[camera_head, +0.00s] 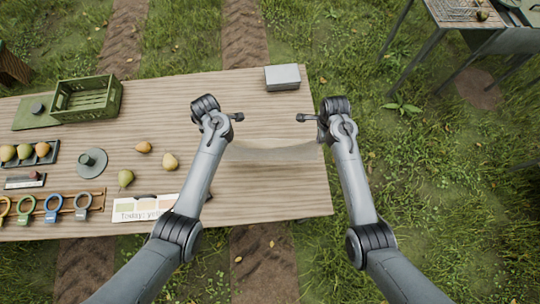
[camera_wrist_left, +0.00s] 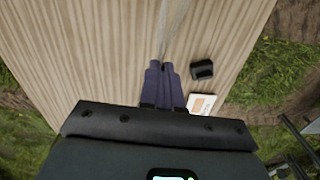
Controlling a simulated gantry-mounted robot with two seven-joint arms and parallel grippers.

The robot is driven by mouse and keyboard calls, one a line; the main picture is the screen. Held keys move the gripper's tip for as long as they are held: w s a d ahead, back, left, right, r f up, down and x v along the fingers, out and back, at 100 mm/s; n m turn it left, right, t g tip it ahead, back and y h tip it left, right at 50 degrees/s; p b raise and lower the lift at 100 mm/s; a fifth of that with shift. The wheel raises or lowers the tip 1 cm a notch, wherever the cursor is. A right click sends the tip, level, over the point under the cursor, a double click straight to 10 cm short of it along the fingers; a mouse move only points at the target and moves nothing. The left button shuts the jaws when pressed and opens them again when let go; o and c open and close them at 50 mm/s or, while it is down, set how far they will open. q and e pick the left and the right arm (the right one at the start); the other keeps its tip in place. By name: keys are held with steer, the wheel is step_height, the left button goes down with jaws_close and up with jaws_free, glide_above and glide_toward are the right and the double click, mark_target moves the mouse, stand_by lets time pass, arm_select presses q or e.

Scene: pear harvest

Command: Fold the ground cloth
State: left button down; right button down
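The ground cloth (camera_head: 272,152) is a pale beige band stretched left to right between my two forearms, over the right part of the table. Its ends pass out of sight at the arms. In the left wrist view the cloth (camera_wrist_left: 177,28) is a thin grey strip seen nearly edge-on, running up from the fingertips. My left gripper (camera_wrist_left: 161,64) has its fingers together on the cloth's edge; in the head view its fingers are hidden under the wrist. My right gripper (camera_head: 321,132) is at the cloth's right end by the table's right edge, its fingers mostly hidden.
A grey box (camera_head: 282,78) lies at the table's back right.

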arm_select(q)
steer(key=shift+r, duration=0.5)
arm_select(e)
steer(key=shift+r, duration=0.5)
arm_select(q)
steer(key=shift+f, duration=0.1)
arm_select(e)
steer(key=shift+f, duration=0.1)
